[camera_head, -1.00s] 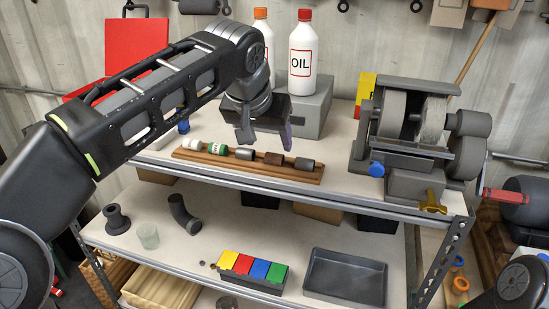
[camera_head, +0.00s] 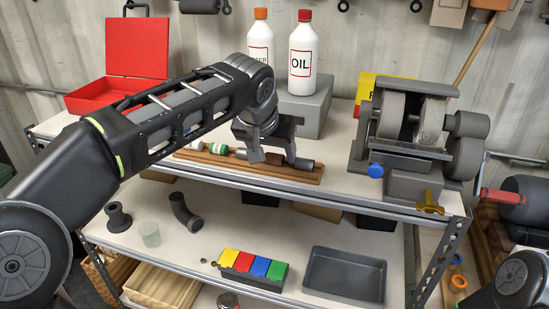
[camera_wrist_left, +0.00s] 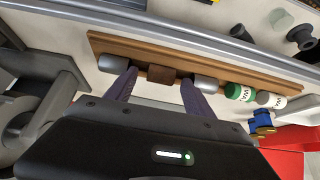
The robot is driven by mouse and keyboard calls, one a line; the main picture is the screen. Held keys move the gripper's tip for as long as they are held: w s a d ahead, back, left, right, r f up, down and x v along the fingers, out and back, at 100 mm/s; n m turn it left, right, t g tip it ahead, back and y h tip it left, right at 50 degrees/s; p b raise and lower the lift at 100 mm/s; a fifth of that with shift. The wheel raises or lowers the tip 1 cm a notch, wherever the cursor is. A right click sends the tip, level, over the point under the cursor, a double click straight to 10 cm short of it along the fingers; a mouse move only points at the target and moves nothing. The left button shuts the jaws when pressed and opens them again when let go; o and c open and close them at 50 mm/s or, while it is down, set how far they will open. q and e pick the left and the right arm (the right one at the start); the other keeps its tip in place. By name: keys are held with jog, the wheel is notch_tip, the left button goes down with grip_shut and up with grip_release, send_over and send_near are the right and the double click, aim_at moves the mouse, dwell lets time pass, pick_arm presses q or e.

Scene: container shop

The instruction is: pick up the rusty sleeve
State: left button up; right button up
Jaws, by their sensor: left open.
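The rusty sleeve (camera_wrist_left: 161,75) is a short brown cylinder on a wooden rack (camera_wrist_left: 225,57). In the wrist view it lies between the spread fingertips of my left gripper (camera_wrist_left: 157,82), with a gap on both sides. A grey sleeve (camera_wrist_left: 112,64) and another grey sleeve (camera_wrist_left: 203,84) lie on either side of it. In the head view my left gripper (camera_head: 274,160) points down over the rack and largely hides the rusty sleeve. It is open and holds nothing. My right gripper is not in view.
A green-and-white roll (camera_head: 218,149) lies further left on the rack. A grey block (camera_head: 310,105) with two bottles stands behind. A bench grinder (camera_head: 415,135) stands to the right. A red box (camera_head: 115,90) is at the back left. The shelf's front edge (camera_head: 300,193) is close.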

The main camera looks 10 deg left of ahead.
pick_arm(q)
jog(key=shift+c, duration=0.4)
grip_shut()
dwell(0.4)
